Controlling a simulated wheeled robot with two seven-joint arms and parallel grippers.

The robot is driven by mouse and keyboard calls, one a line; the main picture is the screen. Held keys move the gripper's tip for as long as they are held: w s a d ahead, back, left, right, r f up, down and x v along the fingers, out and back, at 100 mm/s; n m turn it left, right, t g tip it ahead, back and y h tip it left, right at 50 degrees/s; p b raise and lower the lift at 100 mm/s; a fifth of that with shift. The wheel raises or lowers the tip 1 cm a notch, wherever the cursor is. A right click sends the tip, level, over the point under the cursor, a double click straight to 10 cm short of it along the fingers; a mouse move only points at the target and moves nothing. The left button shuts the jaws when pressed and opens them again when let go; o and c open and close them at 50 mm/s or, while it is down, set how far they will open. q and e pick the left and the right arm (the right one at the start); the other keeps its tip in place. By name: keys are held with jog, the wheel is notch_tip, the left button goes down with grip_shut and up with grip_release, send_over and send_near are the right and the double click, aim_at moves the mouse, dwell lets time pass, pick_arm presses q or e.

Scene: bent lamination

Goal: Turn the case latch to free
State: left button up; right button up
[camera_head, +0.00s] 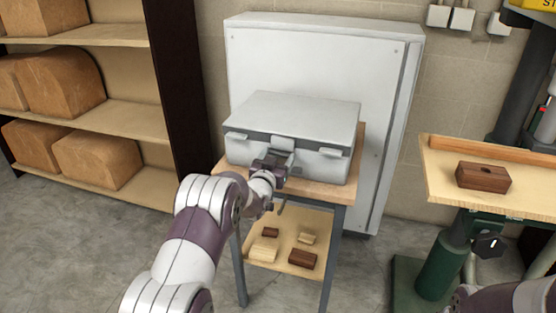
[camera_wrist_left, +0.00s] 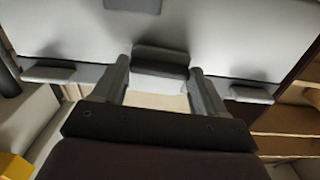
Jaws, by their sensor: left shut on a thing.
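A closed grey-white case (camera_head: 300,118) sits on a small wooden-topped stand. Its front has a central latch (camera_head: 283,143) and a side clasp at each end. My left gripper (camera_head: 272,167) is at the middle of the case front, shut on the case latch. In the left wrist view, the two fingers of my left gripper (camera_wrist_left: 160,80) reach to either side of the dark latch (camera_wrist_left: 160,62) on the case (camera_wrist_left: 230,35). The exact contact of the fingertips is hard to see. My right gripper is not in view; only part of my right arm shows at the lower right.
The stand's top (camera_head: 343,188) has a lower shelf (camera_head: 262,220) with several small wood blocks. A white cabinet (camera_head: 320,40) stands close behind the case. A shelf rack (camera_head: 120,115) with wooden forms is at left. A drill-press table (camera_head: 440,180) with a dark block (camera_head: 483,178) is at right.

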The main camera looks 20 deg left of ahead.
aim_at(274, 143)
pick_arm(q)
jog(key=shift+a+f+m+b, duration=0.15)
jog(key=shift+f+m+b, duration=0.05)
jog(key=shift+m+b, duration=0.5)
jog(key=m+b, duration=0.4)
jog(key=a+r+m+b, duration=0.1)
jog(key=m+b, duration=0.6)
jog(key=shift+a+r+m+b, duration=0.15)
jog(key=shift+a+m+b, duration=0.15)
jog(key=shift+a+b, duration=0.1)
jog(key=m+b, duration=0.1)
jog(key=r+m+b, duration=0.1)
jog(key=m+b, duration=0.1)
jog(key=shift+a, duration=0.1)
jog(key=shift+r+m+b, duration=0.15)
jog(key=shift+m+b, duration=0.25)
jog(key=shift+m, duration=0.3)
jog(key=shift+r, duration=0.1)
jog(key=o, duration=1.1)
jog(key=shift+c, duration=0.2)
